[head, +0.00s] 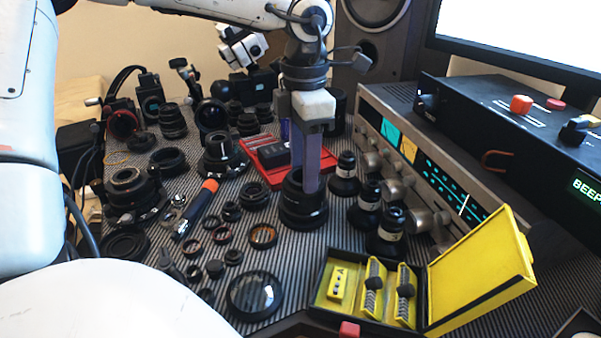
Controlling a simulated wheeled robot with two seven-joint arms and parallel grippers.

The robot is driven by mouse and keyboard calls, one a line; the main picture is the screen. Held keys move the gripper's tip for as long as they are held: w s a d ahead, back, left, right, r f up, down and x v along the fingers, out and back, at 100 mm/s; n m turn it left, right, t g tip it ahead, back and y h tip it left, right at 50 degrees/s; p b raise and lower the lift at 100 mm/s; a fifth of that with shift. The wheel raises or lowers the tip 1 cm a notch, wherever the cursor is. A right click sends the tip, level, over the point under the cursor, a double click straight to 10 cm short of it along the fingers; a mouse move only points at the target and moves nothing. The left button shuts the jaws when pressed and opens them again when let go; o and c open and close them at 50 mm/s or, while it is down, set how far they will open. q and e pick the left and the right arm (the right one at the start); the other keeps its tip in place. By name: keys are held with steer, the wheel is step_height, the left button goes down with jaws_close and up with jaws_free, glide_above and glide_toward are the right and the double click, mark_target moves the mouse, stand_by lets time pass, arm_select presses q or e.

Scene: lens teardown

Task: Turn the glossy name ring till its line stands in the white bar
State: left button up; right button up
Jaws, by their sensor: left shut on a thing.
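A black lens barrel (303,215) stands upright on the striped mat, right of the middle of the head view. My left gripper (306,185) points straight down over it, with its long fingers reaching into the top opening. It is shut on the name ring at the front of the barrel. The fingers and the barrel's rim hide most of that ring. I cannot make out its line or the white bar from here. My right gripper is not in view.
Three black bottles (367,206) stand close to the right of the lens. An open yellow-lined case (323,283) lies in front. A red tray (256,158) is behind. Loose rings and lens parts crowd the striped mat (300,252) on the left. A silver receiver (444,171) bounds the right.

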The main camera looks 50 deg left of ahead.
arm_select(q)
steer(key=m, duration=0.4)
steer(key=shift+p, duration=0.35)
steer(key=o, duration=0.9)
steer(key=shift+m, duration=0.6)
steer(key=o, duration=0.6)
steer(key=shift+c, duration=0.2)
step_height(320, 180, up, 10)
steer(key=p, duration=0.2)
steer(key=shift+r, duration=0.15)
